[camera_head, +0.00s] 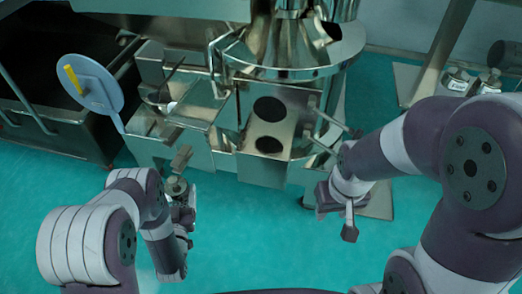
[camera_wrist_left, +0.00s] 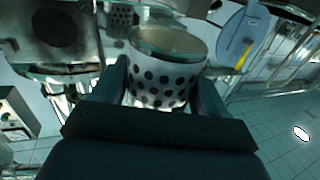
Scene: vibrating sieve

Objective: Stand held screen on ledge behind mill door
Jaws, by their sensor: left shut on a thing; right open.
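The held screen (camera_wrist_left: 165,75) is a short pale cylinder with rows of dark holes and a greenish rim. My left gripper (camera_wrist_left: 165,88) is shut on it, a finger on each side. In the head view my left gripper (camera_head: 182,195) is low and in front of the metal machine, with only a small part of the screen (camera_head: 176,186) visible. The mill door (camera_head: 100,92) is a round grey-blue disc with a yellow handle, swung out at the left; it also shows in the left wrist view (camera_wrist_left: 236,38). My right gripper (camera_head: 337,214) is open and empty. I cannot clearly make out the ledge.
The metal machine (camera_head: 262,165), with two dark round openings, stands in the middle. A shiny round vessel (camera_head: 290,55) is above it. A dark bin (camera_head: 50,110) is at the left. Small metal containers (camera_head: 460,80) stand at the right. Teal floor (camera_head: 270,235) is clear in front.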

